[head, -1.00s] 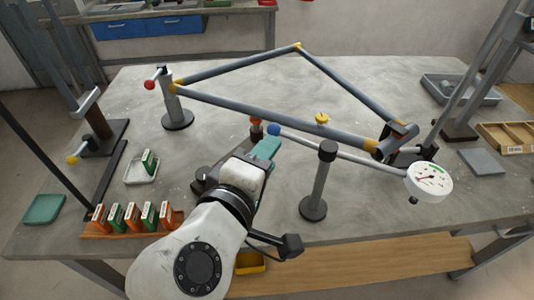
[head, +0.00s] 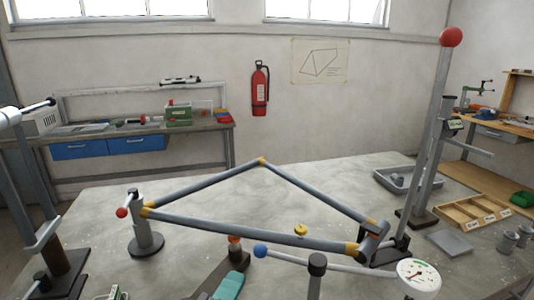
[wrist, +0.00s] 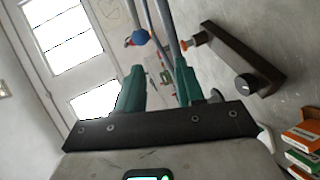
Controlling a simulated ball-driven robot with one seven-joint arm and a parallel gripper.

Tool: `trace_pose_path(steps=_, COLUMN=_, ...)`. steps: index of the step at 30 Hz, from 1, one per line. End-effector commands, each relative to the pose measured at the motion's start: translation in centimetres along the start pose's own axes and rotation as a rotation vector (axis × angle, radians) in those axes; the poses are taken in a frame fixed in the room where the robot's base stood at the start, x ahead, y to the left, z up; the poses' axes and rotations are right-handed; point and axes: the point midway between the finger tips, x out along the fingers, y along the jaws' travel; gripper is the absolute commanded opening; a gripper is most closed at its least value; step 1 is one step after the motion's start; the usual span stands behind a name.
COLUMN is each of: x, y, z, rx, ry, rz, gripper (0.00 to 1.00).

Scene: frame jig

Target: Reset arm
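My gripper shows in the wrist view (wrist: 158,78) as two green fingers spread apart with nothing between them. In the head view only a teal part of my gripper (head: 229,286) shows at the bottom edge, and the rest of my arm is out of view. It is near a dark bar with an orange-topped knob (head: 235,243). In the wrist view the dark bar (wrist: 243,58) lies to the right of the fingers, apart from them. A blue ball (head: 260,251) on a grey rod shows beyond the gripper, and also in the wrist view (wrist: 140,37).
A grey tube frame (head: 240,229) with yellow joints spans the table. A round dial gauge (head: 418,275) is at front right. A tall post with a red ball (head: 451,37) stands behind. A wooden tray (head: 475,212) lies at right. Orange boxes (wrist: 302,138) show in the wrist view.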

Motion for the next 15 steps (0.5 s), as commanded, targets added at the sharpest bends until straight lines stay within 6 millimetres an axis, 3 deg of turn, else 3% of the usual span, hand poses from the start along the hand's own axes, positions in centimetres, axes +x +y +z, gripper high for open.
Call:
trace_pose_path(steps=8, x=2.4, y=-2.8, z=4.1, rx=0.063, ry=-0.064, rz=-0.110, gripper=0.38)
trace_pose_path(steps=15, x=4.7, y=-7.0, z=10.5, rx=0.171, ry=-0.165, rz=-0.265, gripper=0.38)
